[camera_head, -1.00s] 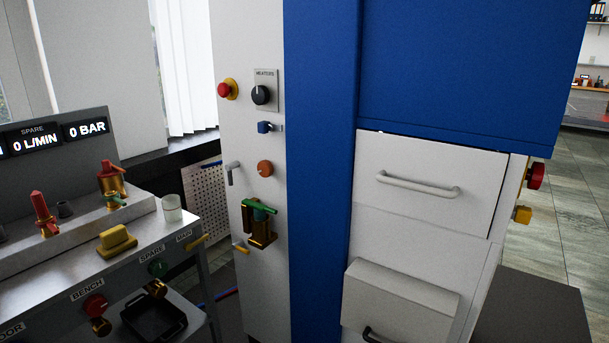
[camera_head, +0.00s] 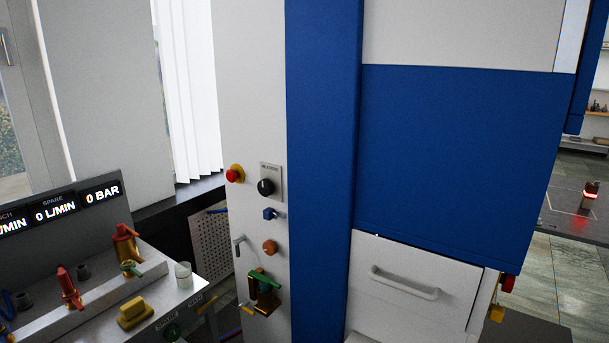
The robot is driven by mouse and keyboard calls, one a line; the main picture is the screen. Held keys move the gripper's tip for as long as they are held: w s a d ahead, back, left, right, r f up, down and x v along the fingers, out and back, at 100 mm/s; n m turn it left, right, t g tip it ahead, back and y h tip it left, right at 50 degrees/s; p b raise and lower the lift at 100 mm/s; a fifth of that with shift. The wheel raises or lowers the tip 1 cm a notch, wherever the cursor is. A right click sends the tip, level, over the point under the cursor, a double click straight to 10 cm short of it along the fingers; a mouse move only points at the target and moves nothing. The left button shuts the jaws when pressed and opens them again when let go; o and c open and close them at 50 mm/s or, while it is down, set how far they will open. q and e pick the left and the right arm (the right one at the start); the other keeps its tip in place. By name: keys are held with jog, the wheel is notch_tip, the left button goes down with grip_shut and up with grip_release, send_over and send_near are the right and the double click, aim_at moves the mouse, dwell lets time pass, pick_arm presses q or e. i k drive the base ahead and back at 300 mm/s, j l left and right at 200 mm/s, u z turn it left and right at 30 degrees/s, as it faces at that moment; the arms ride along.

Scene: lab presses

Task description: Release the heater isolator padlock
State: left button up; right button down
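A black rotary knob (camera_head: 266,187) sits on a small grey plate whose label seems to read "HEATERS", on the white panel of the press. Just below it, a small blue block (camera_head: 269,214) with a metal part is fixed to the panel; I cannot tell whether it is a padlock. A yellow padlock-like block (camera_head: 497,313) hangs under a red knob (camera_head: 508,284) on the press's right side, partly cut off by the edge of the cabinet. Neither of my grippers is in view.
The white panel also carries a red button (camera_head: 233,174), an orange knob (camera_head: 270,247) and a brass valve with a green handle (camera_head: 264,285). A bench (camera_head: 190,300) with valves stands at left. A drawer with a handle (camera_head: 405,284) is at lower right.

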aim_at(269, 213)
jog(key=i+l, duration=0.3)
jog(key=i, duration=0.15)
jog(key=i+l+z, duration=0.1)
jog(key=i+l, duration=0.2)
jog(key=i, duration=0.15)
